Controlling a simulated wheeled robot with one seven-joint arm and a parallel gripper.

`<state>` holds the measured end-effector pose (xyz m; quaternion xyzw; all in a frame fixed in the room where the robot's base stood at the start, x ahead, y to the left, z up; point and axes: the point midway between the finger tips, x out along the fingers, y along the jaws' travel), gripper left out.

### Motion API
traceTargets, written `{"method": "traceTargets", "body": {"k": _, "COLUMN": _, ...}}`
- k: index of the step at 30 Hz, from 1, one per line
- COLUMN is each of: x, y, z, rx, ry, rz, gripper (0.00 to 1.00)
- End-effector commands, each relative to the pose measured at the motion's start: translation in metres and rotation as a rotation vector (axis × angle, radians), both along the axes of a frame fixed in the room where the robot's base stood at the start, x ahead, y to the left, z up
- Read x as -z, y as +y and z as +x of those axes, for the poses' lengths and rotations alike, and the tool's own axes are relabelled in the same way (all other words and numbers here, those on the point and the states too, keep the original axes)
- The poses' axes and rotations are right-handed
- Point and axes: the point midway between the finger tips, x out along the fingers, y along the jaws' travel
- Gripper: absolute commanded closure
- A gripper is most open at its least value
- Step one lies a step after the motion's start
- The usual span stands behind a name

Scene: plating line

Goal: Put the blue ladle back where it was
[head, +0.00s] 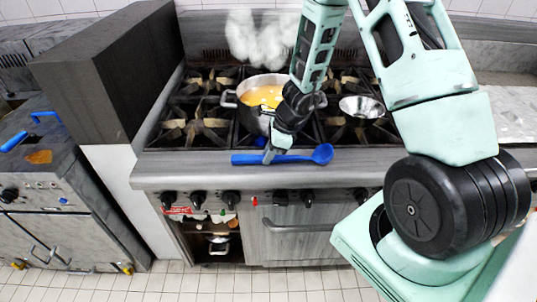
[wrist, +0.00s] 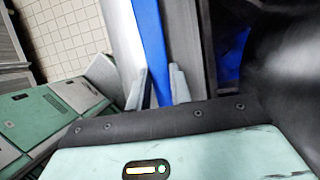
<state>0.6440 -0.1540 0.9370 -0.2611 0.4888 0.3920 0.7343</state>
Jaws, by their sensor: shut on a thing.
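The blue ladle (head: 300,157) lies level along the front edge of the stove in the head view, its bowl to the right. My gripper (head: 268,158) points down at the stove's front edge and is shut on the ladle's handle. In the wrist view the blue handle (wrist: 151,50) runs between my two fingertips (wrist: 157,88). I cannot tell whether the ladle touches the stove's front ledge or is held just above it.
A steaming pot of orange soup (head: 262,93) stands on the stove behind my gripper, partly hidden by it. A metal bowl (head: 362,107) sits on a burner to the right. A dark block-like cabinet (head: 105,75) rises at the left. Another blue handle (head: 14,141) shows at far left.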

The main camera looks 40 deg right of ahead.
Motion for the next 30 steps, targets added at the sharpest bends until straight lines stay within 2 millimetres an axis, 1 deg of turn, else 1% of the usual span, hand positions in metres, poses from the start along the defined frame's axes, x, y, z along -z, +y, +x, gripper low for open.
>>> {"method": "traceTargets", "body": {"k": 5, "x": -0.001, "y": 0.0, "z": 0.0, "rx": -0.001, "ry": -0.001, "rz": -0.001, "gripper": 1.0}}
{"method": "traceTargets", "body": {"k": 9, "x": 0.004, "y": 0.0, "z": 0.0, "rx": -0.001, "ry": -0.001, "rz": -0.001, "gripper": 1.0}}
{"method": "traceTargets", "body": {"k": 10, "x": 0.002, "y": 0.0, "z": 0.0, "rx": -0.001, "ry": -0.001, "rz": -0.001, "gripper": 0.7}}
{"method": "traceTargets", "body": {"k": 11, "x": 0.002, "y": 0.0, "z": 0.0, "rx": 0.0, "ry": -0.001, "rz": -0.001, "gripper": 0.62}}
{"method": "traceTargets", "body": {"k": 12, "x": 0.002, "y": 0.0, "z": 0.0, "rx": 0.0, "ry": -0.001, "rz": -0.001, "gripper": 0.57}}
{"method": "traceTargets", "body": {"k": 20, "x": 0.001, "y": 0.0, "z": 0.0, "rx": 0.0, "ry": -0.001, "rz": -0.001, "gripper": 0.57}}
{"method": "traceTargets", "body": {"k": 23, "x": -0.003, "y": 0.0, "z": 0.0, "rx": 0.0, "ry": 0.0, "rz": 0.0, "gripper": 0.57}}
{"method": "traceTargets", "body": {"k": 26, "x": -0.015, "y": -0.005, "z": -0.002, "rx": 0.0, "ry": -0.004, "rz": -0.002, "gripper": 0.57}}
{"method": "traceTargets", "body": {"k": 30, "x": -0.043, "y": -0.014, "z": -0.008, "rx": -0.001, "ry": -0.006, "rz": -0.004, "gripper": 0.57}}
